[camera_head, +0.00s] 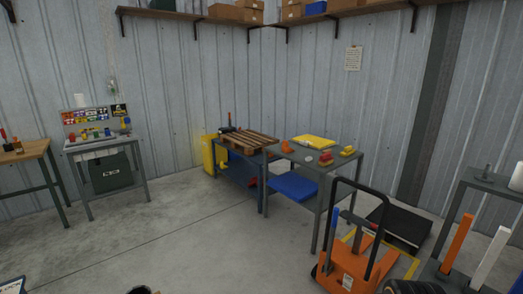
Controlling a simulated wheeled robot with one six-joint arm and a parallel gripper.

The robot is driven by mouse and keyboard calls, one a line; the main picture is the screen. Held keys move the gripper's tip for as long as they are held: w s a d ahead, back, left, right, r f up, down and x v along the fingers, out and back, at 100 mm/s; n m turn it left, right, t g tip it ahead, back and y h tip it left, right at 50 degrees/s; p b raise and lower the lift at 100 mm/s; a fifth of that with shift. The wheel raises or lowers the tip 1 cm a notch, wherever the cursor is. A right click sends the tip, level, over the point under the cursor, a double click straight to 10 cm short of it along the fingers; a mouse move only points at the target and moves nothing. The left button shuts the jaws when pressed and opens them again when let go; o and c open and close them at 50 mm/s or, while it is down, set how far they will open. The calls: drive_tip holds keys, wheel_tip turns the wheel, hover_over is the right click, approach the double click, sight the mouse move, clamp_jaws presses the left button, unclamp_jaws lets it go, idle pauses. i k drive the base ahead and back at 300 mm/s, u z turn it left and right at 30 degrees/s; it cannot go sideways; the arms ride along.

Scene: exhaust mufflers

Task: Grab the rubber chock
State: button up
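I cannot clearly pick out a rubber chock at this distance. Small items lie on a grey table (303,158) right of centre: an orange piece (287,147), a red and pale piece (326,159) and a yellow piece (347,151). A flat yellow item (314,141) lies behind them. Any of the small pieces could be a chock, but their shapes are too small to tell. My gripper does not show clearly; a dark round part at the bottom edge is cut off and I cannot tell what it is.
A wooden pallet (246,140) lies on a blue-shelved table left of the grey one. An orange pallet jack (350,268) with a black handle stands in front, at right. A workbench (105,142) is at left. Concrete floor (180,235) is open in the middle.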

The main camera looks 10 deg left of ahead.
sight(285, 148)
drive_tip(key=u, duration=0.25)
drive_tip(key=i, duration=2.45)
drive_tip(key=u, duration=1.15)
drive_tip(key=i, duration=3.55)
drive_tip(key=z, duration=3)
